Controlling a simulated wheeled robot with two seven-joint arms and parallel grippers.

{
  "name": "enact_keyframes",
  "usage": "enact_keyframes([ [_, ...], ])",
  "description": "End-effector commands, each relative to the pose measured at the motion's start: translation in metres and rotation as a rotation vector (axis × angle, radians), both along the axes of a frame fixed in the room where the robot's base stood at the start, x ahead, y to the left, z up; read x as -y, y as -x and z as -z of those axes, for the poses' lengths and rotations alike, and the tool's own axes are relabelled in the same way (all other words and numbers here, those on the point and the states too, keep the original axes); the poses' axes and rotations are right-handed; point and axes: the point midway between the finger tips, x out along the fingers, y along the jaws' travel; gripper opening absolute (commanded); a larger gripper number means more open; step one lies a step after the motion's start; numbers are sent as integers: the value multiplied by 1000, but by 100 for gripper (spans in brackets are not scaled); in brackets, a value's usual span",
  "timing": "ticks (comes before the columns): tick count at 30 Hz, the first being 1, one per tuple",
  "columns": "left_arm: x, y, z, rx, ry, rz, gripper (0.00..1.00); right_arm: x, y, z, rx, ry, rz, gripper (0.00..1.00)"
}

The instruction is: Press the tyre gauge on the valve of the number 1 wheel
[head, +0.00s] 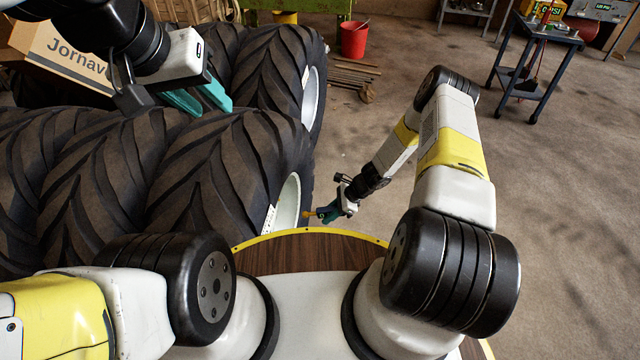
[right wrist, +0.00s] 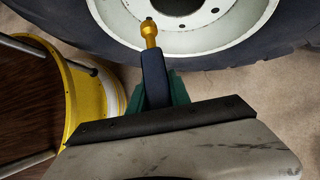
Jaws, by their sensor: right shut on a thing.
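The tyre gauge (right wrist: 154,78) has a dark blue body and a brass-yellow stem with a dark tip. My right gripper (right wrist: 157,92) is shut on its body. In the head view the right gripper (head: 329,213) is low beside the near wheel (head: 225,165), with the yellow stem (head: 309,214) pointing left at its pale rim (head: 289,205). In the right wrist view the stem overlaps the white rim (right wrist: 215,35); I cannot tell whether it touches, and no valve stands out. A small pale label (head: 271,219) is unreadable. My left gripper (head: 203,99) is open and empty above the tyres.
More big tyres (head: 270,75) stand behind and left, with a cardboard box (head: 60,55) beyond them. My yellow-edged base lies close to the right gripper. A red bucket (head: 354,39), rods (head: 350,75) and a dark trolley (head: 540,40) stand farther back. The floor on the right is clear.

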Motion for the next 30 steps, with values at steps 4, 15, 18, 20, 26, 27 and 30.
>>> enact_keyframes([
  [4, 0, 0, 0, 0, 0, 0, 36, -11, -7, 6, 9, -103, 152, 0],
  [15, 0, 0, 0, 0, 0, 0, 36, -20, -18, 8, 34, -168, 261, 0],
  [18, 0, 0, 0, 0, 0, 0, 36, -20, -18, 8, 34, -167, 259, 0],
  [20, 0, 0, 0, 0, 0, 0, 36, -20, -18, 8, 34, -167, 259, 0],
  [26, 0, 0, 0, 0, 0, 0, 36, -19, -18, 6, 34, -166, 259, 0],
  [27, 0, 0, 0, 0, 0, 0, 36, -18, -18, 4, 33, -166, 260, 0],
  [30, 0, 0, 0, 0, 0, 0, 36, -21, -18, 3, 32, -166, 260, 0],
])
